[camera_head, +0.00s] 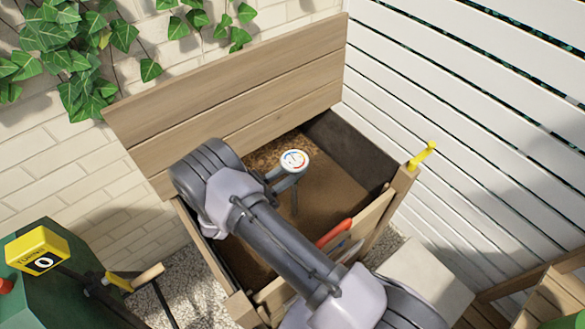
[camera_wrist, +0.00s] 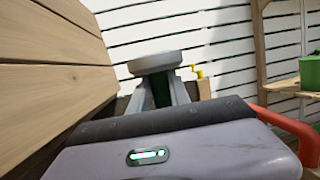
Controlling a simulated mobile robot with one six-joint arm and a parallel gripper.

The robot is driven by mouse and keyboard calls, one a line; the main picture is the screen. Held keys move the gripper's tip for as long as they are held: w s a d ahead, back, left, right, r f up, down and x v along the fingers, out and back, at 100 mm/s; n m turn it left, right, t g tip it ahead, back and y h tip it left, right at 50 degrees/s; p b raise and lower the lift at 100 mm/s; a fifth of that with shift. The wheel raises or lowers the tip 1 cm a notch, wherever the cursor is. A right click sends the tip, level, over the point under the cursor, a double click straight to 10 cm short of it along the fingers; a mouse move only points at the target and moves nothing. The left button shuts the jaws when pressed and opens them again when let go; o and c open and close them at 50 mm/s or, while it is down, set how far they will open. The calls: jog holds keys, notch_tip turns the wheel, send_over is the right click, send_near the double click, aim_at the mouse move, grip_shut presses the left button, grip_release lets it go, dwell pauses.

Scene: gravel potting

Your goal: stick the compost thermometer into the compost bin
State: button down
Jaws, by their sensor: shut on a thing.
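The compost bin (camera_head: 381,207) is a wooden box with its plank lid (camera_head: 230,95) raised against the brick wall. Brown compost (camera_head: 330,195) lies inside. The compost thermometer (camera_head: 294,160) has a round white dial with coloured marks, facing up, and a thin stem hanging down. My gripper (camera_head: 284,183) is shut on it just below the dial, over the bin's opening. In the wrist view the dial's edge (camera_wrist: 155,62) shows above my gripper's fingers (camera_wrist: 160,92). I cannot tell whether the stem's tip touches the compost.
A red handle (camera_head: 334,234) is at the bin's front wall, close beside my arm. A yellow latch (camera_head: 422,156) stands up at the right corner. A white slatted fence (camera_head: 470,110) is on the right. A green container with a yellow counter (camera_head: 38,249) is at the left.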

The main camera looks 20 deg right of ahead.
jog(key=shift+f+b, duration=1.4)
jog(key=shift+f, duration=0.5)
jog(key=shift+f, duration=1.1)
jog(key=c, duration=1.1)
grip_release()
jog(key=o, duration=0.4)
jog(key=shift+o, duration=0.2)
